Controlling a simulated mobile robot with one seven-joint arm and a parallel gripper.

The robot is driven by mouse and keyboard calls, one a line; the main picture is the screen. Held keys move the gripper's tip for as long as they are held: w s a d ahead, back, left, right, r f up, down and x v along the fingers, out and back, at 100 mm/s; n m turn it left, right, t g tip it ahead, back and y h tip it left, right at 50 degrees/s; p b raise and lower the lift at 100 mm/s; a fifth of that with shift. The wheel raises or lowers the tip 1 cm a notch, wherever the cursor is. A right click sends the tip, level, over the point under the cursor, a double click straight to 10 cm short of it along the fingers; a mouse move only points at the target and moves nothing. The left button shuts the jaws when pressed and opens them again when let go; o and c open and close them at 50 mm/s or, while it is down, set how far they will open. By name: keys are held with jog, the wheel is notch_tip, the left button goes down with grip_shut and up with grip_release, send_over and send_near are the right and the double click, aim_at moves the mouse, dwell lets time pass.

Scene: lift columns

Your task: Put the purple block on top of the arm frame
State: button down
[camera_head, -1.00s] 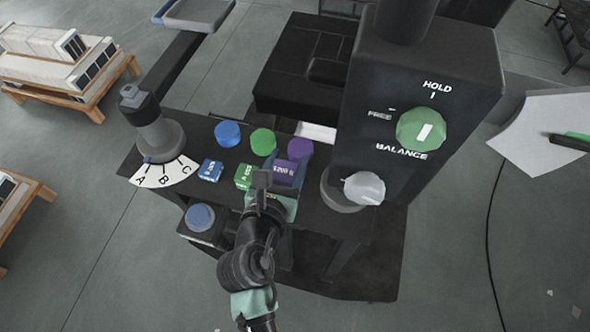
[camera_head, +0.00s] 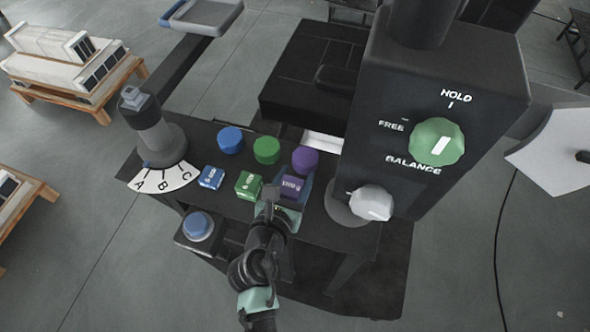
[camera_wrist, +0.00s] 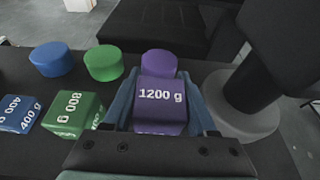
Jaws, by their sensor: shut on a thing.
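The purple block (camera_head: 292,187), marked 1200 g, is at the front right of the dark table, in front of the purple disc. In the wrist view the block (camera_wrist: 160,108) sits upright between the two blue-grey fingers of my gripper (camera_wrist: 163,118). My gripper (camera_head: 288,196) is shut on it in the head view too. I cannot tell whether the block touches the table. The arm frame (camera_head: 240,6) appears to be the grey, blue-edged frame at the end of a dark beam at the top left.
A green block (camera_head: 248,185) and a blue block (camera_head: 211,177) stand left of my gripper. Blue (camera_head: 230,140), green (camera_head: 266,150) and purple (camera_head: 305,159) discs are behind. A tall column (camera_head: 440,110) with a green dial and a white knob (camera_head: 371,203) rises to the right.

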jog(key=shift+w+f, duration=0.1)
jog(key=shift+w, duration=0.05)
jog(key=c, duration=0.7)
grip_release()
jog(key=shift+f, duration=0.4)
jog(key=o, duration=0.5)
